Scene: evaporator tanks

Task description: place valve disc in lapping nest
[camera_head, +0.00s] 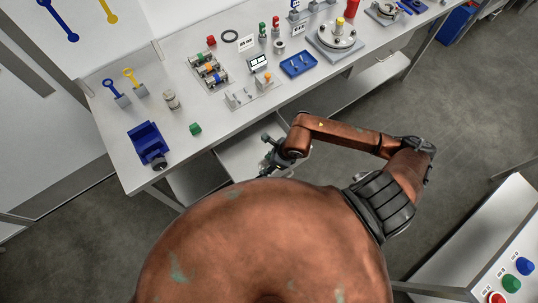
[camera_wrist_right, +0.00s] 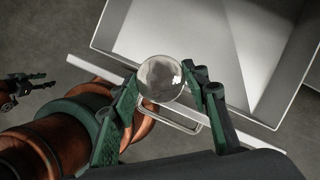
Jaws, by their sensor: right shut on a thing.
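My right gripper (camera_head: 268,155) is in front of the bench edge, above the open drawer. In the right wrist view its fingers (camera_wrist_right: 163,84) are shut on a round, shiny, silvery disc (camera_wrist_right: 160,74), which I take as the valve disc. The disc is held at the fingertips, above the drawer's front edge and handle. In the head view the disc is too small to make out. I cannot tell surely which bench fixture is the lapping nest. A dark two-pronged part (camera_wrist_right: 22,90), perhaps my left gripper, shows at the left of the wrist view.
The open grey drawer (camera_wrist_right: 205,40) sticks out under the white bench (camera_head: 115,120). A button panel (camera_head: 512,268) stands at lower right.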

